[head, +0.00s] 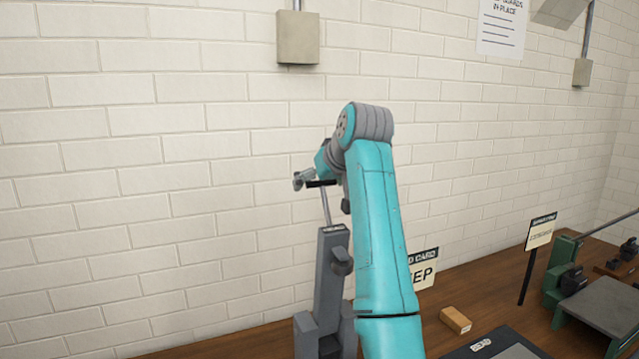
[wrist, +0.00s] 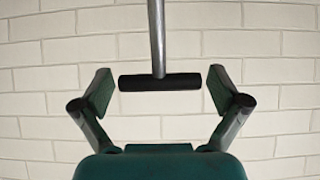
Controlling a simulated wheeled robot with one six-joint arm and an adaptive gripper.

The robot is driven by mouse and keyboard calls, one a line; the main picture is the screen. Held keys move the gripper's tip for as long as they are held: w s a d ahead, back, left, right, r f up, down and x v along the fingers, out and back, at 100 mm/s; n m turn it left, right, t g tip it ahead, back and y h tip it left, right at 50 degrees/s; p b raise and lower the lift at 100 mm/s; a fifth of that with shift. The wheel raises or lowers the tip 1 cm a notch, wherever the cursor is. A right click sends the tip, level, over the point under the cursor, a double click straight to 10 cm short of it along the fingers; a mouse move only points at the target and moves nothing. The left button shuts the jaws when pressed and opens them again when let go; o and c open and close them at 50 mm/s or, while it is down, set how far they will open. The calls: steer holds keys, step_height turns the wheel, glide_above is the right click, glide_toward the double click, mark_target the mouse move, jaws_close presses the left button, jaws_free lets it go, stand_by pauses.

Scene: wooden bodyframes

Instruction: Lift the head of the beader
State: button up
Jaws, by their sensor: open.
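The beader is likely the tall grey machine (head: 330,270) standing on the bench in the head view, partly behind my arm. A thin metal rod (head: 326,206) rises from it to a short black crossbar (head: 321,184). My gripper (head: 299,181) is beside this crossbar in the head view. In the wrist view my gripper (wrist: 161,88) is open, its two fingers spread wide. The black crossbar (wrist: 160,82) shows between the fingertips, with a gap on each side, and the rod (wrist: 157,38) meets its middle. How deep it lies between the fingers I cannot tell.
The wooden bench (head: 450,320) runs along a white brick wall. A small wooden block (head: 455,320) and a half-hidden card (head: 423,270) are right of my arm. A green machine (head: 600,305) and a sign (head: 541,231) stand farther right.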

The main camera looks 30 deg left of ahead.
steer(key=v, duration=1.2)
steer(key=shift+w, duration=0.1)
